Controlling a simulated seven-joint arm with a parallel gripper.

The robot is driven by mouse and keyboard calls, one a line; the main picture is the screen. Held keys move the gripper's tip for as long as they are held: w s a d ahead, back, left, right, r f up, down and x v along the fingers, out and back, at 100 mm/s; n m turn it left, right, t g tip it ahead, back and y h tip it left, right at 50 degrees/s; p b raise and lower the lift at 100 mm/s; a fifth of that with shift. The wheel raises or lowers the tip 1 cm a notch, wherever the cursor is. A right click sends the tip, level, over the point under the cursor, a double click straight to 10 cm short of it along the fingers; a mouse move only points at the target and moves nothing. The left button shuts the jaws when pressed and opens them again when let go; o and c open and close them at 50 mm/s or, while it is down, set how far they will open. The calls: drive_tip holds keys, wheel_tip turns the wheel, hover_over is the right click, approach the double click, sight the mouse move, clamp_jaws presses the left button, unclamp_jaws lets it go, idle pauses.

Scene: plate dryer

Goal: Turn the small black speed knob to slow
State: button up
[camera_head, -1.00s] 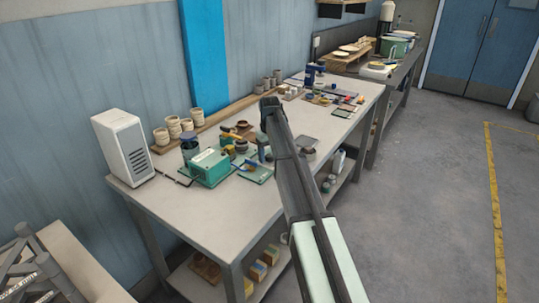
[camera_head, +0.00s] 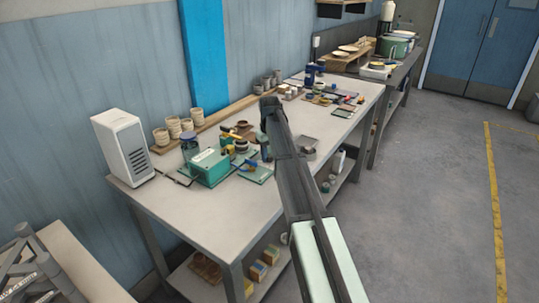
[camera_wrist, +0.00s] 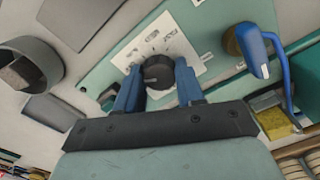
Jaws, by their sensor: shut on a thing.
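The small black speed knob (camera_wrist: 158,72) sits on a white dial plate (camera_wrist: 186,44) with printed marks, on the green plate dryer panel, in the wrist view. My gripper (camera_wrist: 158,88) has two blue fingers, one on each side of the knob, closed on it. The dial's lettering is too small to read. In the head view a green box-shaped unit (camera_head: 209,167) stands on the bench. My arm crosses that view, and I cannot make out the knob or the fingertips there.
A blue curved lever (camera_wrist: 252,42) stands close to the right of the dial in the wrist view. A grey round cup (camera_wrist: 40,60) is at its left. In the head view a white vented box (camera_head: 122,145) and several cups stand on the bench. The bench's front left is bare.

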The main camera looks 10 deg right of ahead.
sight(270, 155)
drive_tip(key=m, duration=0.3)
drive_tip(key=shift+m, duration=2.2)
drive_tip(key=o, duration=1)
drive_tip(key=shift+o, duration=0.2)
wheel_tip(270, 155, up, 14)
drive_tip(key=shift+f, duration=0.1)
